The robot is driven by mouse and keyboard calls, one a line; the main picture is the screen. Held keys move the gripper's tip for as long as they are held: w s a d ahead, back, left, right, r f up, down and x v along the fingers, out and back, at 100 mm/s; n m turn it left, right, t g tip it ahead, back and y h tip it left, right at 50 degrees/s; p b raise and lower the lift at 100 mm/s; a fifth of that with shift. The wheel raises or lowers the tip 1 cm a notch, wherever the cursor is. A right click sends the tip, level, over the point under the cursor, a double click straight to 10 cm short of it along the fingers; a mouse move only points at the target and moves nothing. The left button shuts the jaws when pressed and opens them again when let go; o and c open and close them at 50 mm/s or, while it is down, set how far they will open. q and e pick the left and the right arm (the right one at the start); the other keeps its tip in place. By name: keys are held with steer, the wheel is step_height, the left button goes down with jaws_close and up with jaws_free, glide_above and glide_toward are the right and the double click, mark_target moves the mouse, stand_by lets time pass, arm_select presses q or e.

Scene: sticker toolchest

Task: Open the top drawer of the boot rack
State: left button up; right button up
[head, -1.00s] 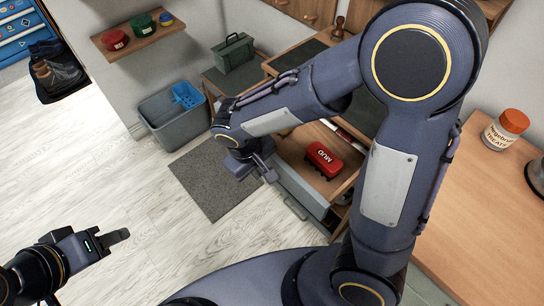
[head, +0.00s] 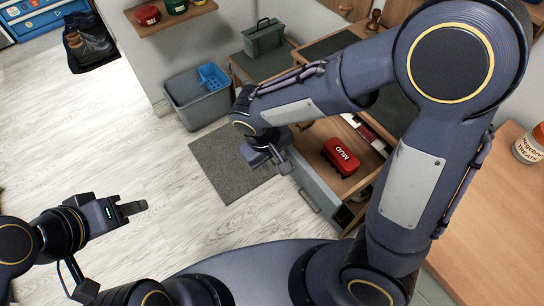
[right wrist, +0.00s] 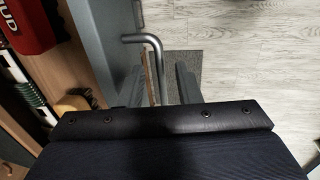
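The boot rack's drawer stands pulled out, with a wooden inside and a grey-blue front (head: 318,187); in the right wrist view the front (right wrist: 98,35) is close by. Its metal bar handle (head: 309,201) also shows in the right wrist view (right wrist: 154,60). My right gripper (head: 268,160) is at the drawer front; in the right wrist view its fingers (right wrist: 160,85) are apart, with the handle between them and a gap beside the right finger. Contact cannot be told. My left gripper (head: 132,206) is over the floor at left, away from the rack; its finger spacing is unclear.
A red MUD box (head: 341,157) lies in the drawer. A grey bin (head: 190,112) and a dark mat (head: 225,165) are left of the rack. A green box (head: 264,38) stands behind. A wooden counter (head: 490,225) is at right. Floor at left is clear.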

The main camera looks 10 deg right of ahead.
step_height(320, 180, up, 8)
steer(key=a+p, duration=0.1)
steer(key=shift+s+a+f, duration=0.15)
steer(key=shift+s, duration=0.15)
stand_by(0.4)
steer(key=s+d+r+m+t+y+p, duration=0.4)
steer(key=s+d+r+p, duration=0.6)
steer(key=d+r, duration=0.3)
steer(key=shift+s+d+r+m+t+y, duration=0.25)
steer(key=shift+s+r+m+t+y, duration=0.2)
steer(key=shift+r+m+y, duration=0.5)
